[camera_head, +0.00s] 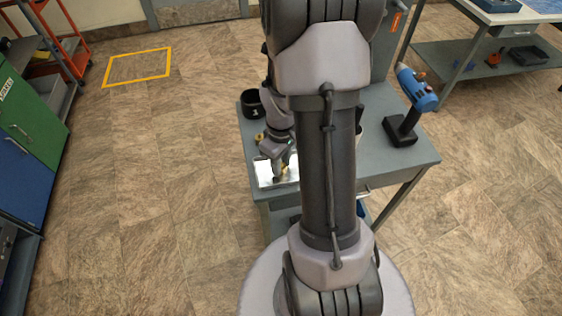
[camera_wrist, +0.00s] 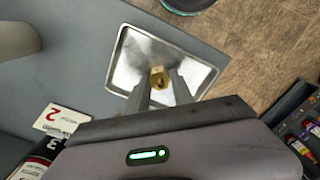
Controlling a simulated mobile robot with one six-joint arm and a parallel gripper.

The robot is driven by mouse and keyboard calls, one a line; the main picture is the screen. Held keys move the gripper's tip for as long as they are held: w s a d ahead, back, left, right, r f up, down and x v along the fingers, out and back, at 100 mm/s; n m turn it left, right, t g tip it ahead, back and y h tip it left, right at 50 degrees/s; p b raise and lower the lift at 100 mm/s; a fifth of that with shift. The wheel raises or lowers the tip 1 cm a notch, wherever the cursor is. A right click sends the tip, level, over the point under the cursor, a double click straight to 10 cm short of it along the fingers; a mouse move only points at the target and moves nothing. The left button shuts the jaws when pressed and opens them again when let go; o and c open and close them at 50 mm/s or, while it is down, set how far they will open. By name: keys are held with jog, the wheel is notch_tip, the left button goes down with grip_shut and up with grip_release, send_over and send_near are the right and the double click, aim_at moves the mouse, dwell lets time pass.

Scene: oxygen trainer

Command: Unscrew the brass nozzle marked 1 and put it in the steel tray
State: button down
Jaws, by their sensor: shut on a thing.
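The steel tray (camera_head: 265,172) lies at the front left corner of the grey table, and it fills the middle of the wrist view (camera_wrist: 125,62). My gripper (camera_wrist: 163,88) is shut on a brass nozzle (camera_wrist: 157,76), which shows between its fingertips, over the tray. In the head view my gripper (camera_head: 282,166) points down at the tray, with a small yellowish bit at its tips. I cannot tell whether the nozzle touches the tray floor. No number is readable on the nozzle.
A black cup-like thing (camera_head: 251,103) stands at the table's left edge. A blue power tool (camera_head: 418,92) stands upright at the right. My arm hides the table's middle in the head view.

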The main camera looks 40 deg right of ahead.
jog(key=c, duration=1)
grip_release()
notch_tip(320, 180, up, 17)
jog(key=p, duration=0.7)
jog(key=shift+r, duration=0.2)
